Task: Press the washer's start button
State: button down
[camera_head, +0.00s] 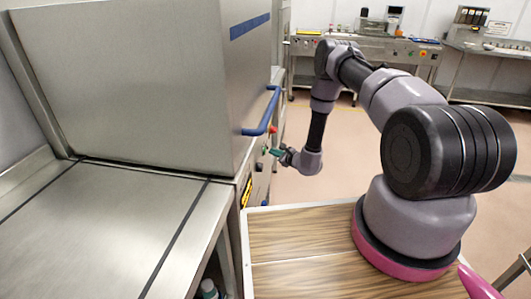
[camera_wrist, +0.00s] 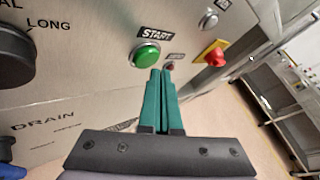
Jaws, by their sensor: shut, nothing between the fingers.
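The washer (camera_head: 130,80) is a large steel machine at the left in the head view, with a blue handle on its hood. Its green start button (camera_wrist: 145,55) sits under a START label (camera_wrist: 156,33) on the steel panel in the wrist view. My gripper (camera_wrist: 161,73) is shut and empty, its two green fingers side by side. The fingertips appear just below and right of the green button; I cannot tell whether they touch the panel. In the head view my gripper (camera_head: 277,152) is small, at the washer's front panel below the handle.
A small dark red button (camera_wrist: 170,67) lies just beyond the fingertips. A red switch on a yellow plate (camera_wrist: 212,54) and a grey knob (camera_wrist: 208,21) are to the right. A black dial (camera_wrist: 12,55) is at left. The blue handle (camera_head: 262,115) juts out above my gripper.

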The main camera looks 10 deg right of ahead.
jog(key=shift+w+a, duration=0.1)
jog(key=shift+a, duration=0.25)
jog(key=shift+w+a, duration=0.15)
jog(key=shift+a, duration=0.25)
dwell(0.8)
jog(key=shift+s+d, duration=0.25)
jog(key=shift+d, duration=0.55)
jog(key=shift+d, duration=0.1)
jog(key=shift+s+d, duration=0.25)
jog(key=shift+d, duration=0.5)
jog(key=shift+s+d, duration=0.3)
jog(key=shift+d, duration=0.5)
jog(key=shift+s+d, duration=0.25)
jog(key=shift+d, duration=0.5)
